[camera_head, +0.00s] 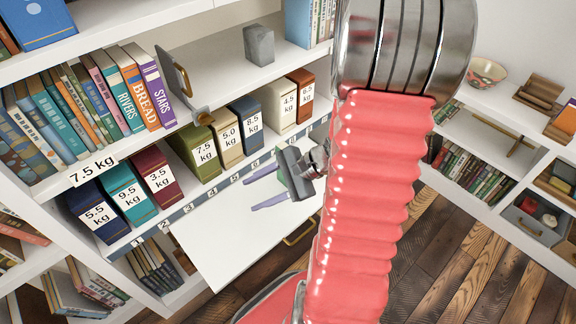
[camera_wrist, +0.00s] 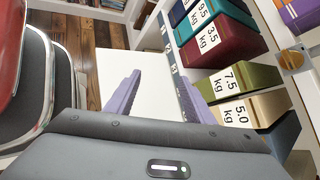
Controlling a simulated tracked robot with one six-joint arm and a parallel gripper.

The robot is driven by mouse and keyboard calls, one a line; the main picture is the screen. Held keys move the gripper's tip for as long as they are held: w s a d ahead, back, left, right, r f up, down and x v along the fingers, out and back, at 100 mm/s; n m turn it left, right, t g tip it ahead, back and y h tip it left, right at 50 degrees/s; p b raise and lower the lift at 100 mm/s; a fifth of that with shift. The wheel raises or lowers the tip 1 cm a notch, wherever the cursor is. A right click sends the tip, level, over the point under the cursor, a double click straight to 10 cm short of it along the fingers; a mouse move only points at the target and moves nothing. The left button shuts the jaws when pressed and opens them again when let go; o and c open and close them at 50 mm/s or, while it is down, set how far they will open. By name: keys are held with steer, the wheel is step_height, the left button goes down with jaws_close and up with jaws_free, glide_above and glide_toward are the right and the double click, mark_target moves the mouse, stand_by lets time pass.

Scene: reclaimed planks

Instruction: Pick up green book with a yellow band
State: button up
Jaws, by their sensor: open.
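An olive-green book (camera_head: 200,150) with a "7.5 kg" label stands upright on the middle shelf, between a maroon "3.5 kg" book (camera_head: 158,174) across a gap and a cream "5.0 kg" book (camera_head: 227,138). In the wrist view the olive-green book (camera_wrist: 253,78) is right of the fingers. My gripper (camera_head: 251,193) is open and empty, its purple fingers in front of the shelf and apart from the book. In the wrist view the gripper (camera_wrist: 162,79) points over the white board.
A white pulled-out board (camera_head: 240,243) lies below the fingers. A numbered strip (camera_head: 208,191) edges the shelf. Navy "5.5 kg" (camera_head: 97,211) and teal "9.5 kg" (camera_head: 128,192) books stand left; more labelled books stand right.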

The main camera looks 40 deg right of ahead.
steer(key=s+d+f+m+t+h, duration=0.2)
steer(key=d+f+m+t+h, duration=0.1)
steer(key=d+f+m, duration=0.3)
steer(key=s+d+f+m+t+h, duration=0.2)
steer(key=d+f+m+t+h, duration=0.2)
steer(key=d+f+m, duration=0.3)
steer(key=d+m+h, duration=0.1)
steer(key=d+m, duration=0.2)
steer(key=d, duration=0.4)
steer(key=shift+d, duration=0.2)
steer(key=shift+w+f, duration=0.1)
steer(key=shift+f, duration=0.05)
steer(key=shift+x, duration=4.2)
steer(key=shift+w, duration=0.15)
steer(key=shift+r+x, duration=0.1)
steer(key=shift+x, duration=1.1)
steer(key=shift+r+x, duration=0.15)
steer(key=shift+x, duration=1.1)
steer(key=shift+w, duration=0.1)
steer(key=shift+c, duration=0.2)
